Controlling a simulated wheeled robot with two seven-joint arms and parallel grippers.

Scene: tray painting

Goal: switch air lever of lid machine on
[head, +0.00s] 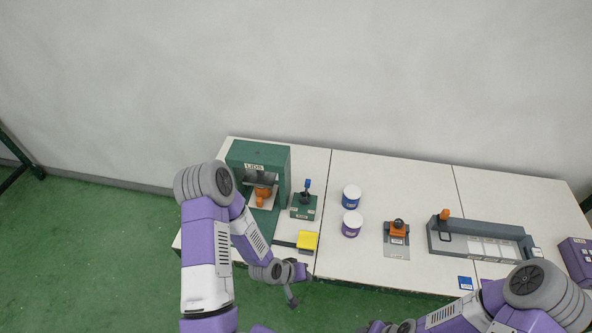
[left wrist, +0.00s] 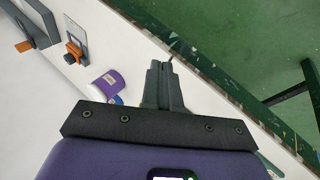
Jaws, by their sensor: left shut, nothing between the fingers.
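The lid machine (head: 281,155) is a green frame with a "LIDS" sign and an orange part inside, at the left end of the white table in the head view. To its right stands a small green lever box (head: 304,211) with an upright lever with a blue knob (head: 308,183); I take this to be the air lever. My left gripper (head: 293,301) is in front of the table's front edge, apart from the lever. In the left wrist view its fingers (left wrist: 166,78) are together and empty. My right arm shows at the lower right; its gripper is out of view.
A yellow block (head: 307,240) sits at the table's front edge. A blue-banded tub (head: 351,197) and a purple-banded tub (head: 352,224) stand mid-table, right of the lever box. An orange device on a grey plate (head: 397,251) and a long grey fixture (head: 478,240) are farther right.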

